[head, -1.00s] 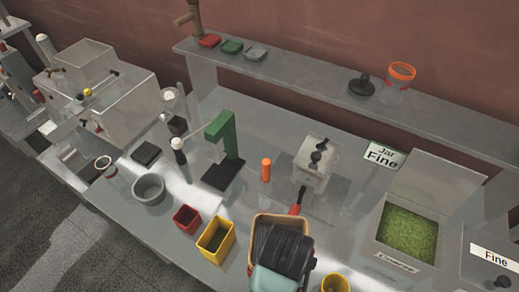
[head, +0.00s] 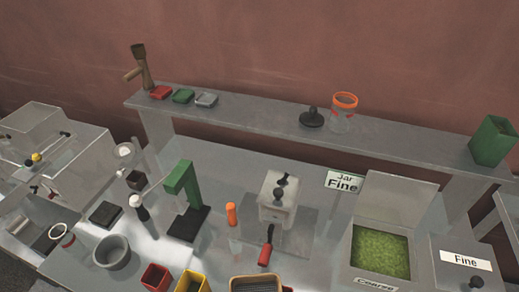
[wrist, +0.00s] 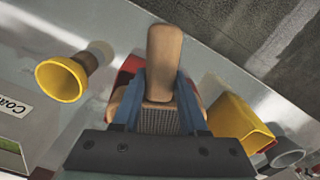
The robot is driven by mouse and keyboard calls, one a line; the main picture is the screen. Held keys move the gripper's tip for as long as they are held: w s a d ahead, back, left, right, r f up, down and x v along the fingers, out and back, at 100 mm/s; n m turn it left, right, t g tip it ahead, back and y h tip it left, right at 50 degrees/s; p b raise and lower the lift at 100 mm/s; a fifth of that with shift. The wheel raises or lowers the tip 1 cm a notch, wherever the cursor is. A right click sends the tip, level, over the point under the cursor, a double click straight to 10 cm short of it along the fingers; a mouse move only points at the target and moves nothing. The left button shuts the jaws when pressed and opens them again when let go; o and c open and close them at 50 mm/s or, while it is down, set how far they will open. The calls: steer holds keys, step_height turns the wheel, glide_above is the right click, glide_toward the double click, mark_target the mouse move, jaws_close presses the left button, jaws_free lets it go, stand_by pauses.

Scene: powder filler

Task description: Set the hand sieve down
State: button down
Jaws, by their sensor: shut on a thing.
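The hand sieve has a wooden handle (wrist: 164,55) and a dark mesh (wrist: 160,119) inside a tan wooden frame, seen in the wrist view. My gripper (wrist: 160,78) is shut on the handle, one blue finger on each side. In the head view only the far part of the sieve's tan frame (head: 256,280) shows at the bottom edge; my gripper is out of that view. I cannot tell whether the sieve touches the table.
A yellow bin (head: 192,283) and red bin (head: 156,277) stand left of the sieve. The coarse box (head: 380,254) stands at right.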

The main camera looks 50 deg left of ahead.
steer(key=shift+f, duration=0.55)
steer(key=shift+c, duration=2.2)
jaws_free()
step_height(320, 180, up, 13)
steer(key=p, duration=0.2)
steer(key=shift+r, duration=0.15)
steer(key=shift+w, duration=0.1)
